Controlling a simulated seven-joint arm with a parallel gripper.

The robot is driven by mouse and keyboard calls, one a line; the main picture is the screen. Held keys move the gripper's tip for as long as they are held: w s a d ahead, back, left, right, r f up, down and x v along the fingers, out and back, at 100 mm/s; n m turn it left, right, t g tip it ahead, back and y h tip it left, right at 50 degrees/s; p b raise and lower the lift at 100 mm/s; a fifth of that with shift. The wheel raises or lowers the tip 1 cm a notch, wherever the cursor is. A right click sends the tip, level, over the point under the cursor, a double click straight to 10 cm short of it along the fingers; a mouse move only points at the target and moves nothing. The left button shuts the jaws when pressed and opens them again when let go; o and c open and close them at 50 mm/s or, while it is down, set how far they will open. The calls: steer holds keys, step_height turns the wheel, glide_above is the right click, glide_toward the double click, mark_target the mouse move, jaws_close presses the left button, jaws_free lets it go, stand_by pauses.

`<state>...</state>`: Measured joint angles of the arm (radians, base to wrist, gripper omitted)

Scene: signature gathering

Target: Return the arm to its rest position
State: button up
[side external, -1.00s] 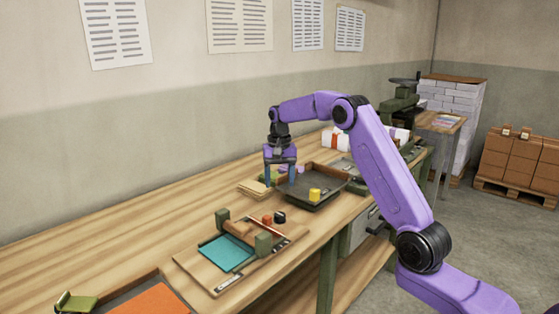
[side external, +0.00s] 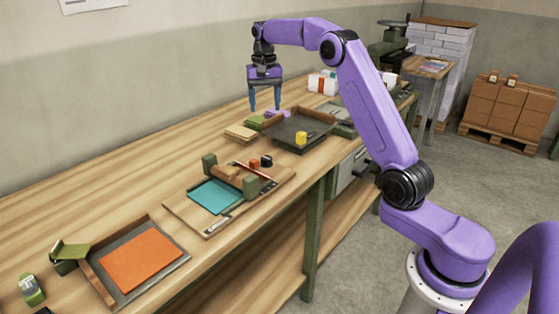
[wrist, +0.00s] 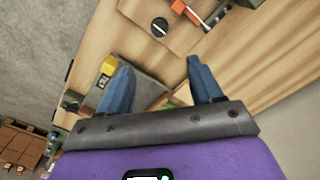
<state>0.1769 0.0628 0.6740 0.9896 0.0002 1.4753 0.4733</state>
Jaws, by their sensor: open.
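My gripper (side external: 265,98) is open and empty, with its blue fingers pointing down. In the side view it hangs above the bench, over the back left side of the dark tray (side external: 285,137). In the wrist view the two fingers of my gripper (wrist: 160,88) are spread apart with nothing between them. My purple arm reaches in from the right, raised over the bench.
The wooden bench (side external: 120,195) holds a board with a teal sheet (side external: 215,197) and a tray with an orange sheet (side external: 140,261). Tan pieces (side external: 240,132) lie beside the dark tray. White rolls (side external: 322,84) and a green machine (side external: 391,42) stand farther back. The air above the bench's left half is clear.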

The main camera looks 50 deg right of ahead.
steer(key=s+a+n, duration=0.5)
steer(key=s+a, duration=0.3)
steer(key=a, duration=0.2)
steer(key=s+a+n, duration=0.5)
steer(key=s+a, duration=0.2)
steer(key=a, duration=0.3)
steer(key=s+f+n, duration=0.2)
steer(key=s+n, duration=0.1)
steer(key=s, duration=0.6)
steer(key=s+f+n, duration=0.2)
steer(key=s+n, duration=0.2)
steer(key=s, duration=0.5)
steer(key=s+d+f+n, duration=0.1)
steer(key=s+f+n, duration=0.1)
steer(key=s, duration=0.8)
steer(key=shift+f+n, duration=0.15)
steer(key=shift+n, duration=0.75)
